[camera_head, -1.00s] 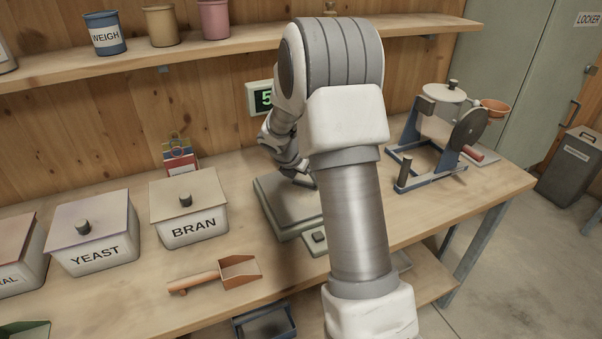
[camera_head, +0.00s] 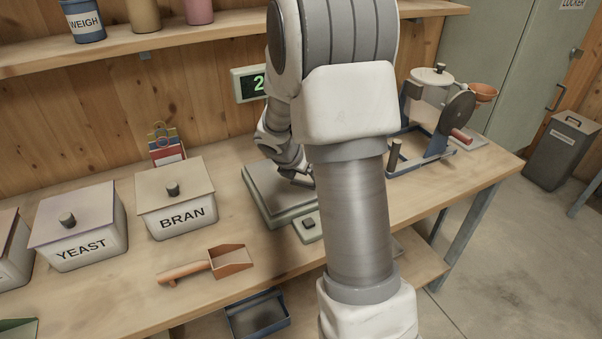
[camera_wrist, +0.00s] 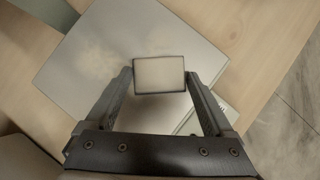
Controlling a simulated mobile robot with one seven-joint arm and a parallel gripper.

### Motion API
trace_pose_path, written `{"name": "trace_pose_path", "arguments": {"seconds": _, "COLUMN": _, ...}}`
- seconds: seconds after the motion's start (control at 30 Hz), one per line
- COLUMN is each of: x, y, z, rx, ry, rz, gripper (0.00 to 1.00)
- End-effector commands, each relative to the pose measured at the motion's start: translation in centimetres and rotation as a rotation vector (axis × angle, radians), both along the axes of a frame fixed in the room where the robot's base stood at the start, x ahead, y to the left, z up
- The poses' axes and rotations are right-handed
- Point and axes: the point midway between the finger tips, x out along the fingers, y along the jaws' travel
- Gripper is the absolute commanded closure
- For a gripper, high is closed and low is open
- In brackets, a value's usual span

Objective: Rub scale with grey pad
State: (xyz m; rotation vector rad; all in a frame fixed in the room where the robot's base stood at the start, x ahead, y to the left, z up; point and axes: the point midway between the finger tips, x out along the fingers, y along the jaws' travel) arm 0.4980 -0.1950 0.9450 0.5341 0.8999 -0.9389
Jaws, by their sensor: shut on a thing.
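My gripper (camera_wrist: 159,78) is shut on a small pad (camera_wrist: 159,74), rectangular and light grey with a dark edge. The pad is over the plate; I cannot tell for sure whether it touches. In the head view my arm hides the pad and part of the plate.
Lidded bins marked YEAST (camera_head: 80,228) and BRAN (camera_head: 176,200) stand left of the scale. An orange scoop (camera_head: 210,264) lies in front of them. A blue-framed mixer (camera_head: 432,115) stands at the right. A blue tray (camera_head: 258,316) sits below the bench top.

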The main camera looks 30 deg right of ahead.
Motion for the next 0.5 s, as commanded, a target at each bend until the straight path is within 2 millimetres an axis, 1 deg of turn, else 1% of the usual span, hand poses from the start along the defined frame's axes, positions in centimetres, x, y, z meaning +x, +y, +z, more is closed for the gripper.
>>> {"name": "trace_pose_path", "arguments": {"seconds": 0.3, "x": -2.6, "y": 0.2, "z": -0.3, "rx": 0.000, "ry": -0.001, "rz": 0.001, "gripper": 0.65}}
{"name": "trace_pose_path", "arguments": {"seconds": 0.5, "x": -3.7, "y": 0.2, "z": -0.3, "rx": 0.000, "ry": 0.000, "rz": 0.000, "gripper": 0.65}}
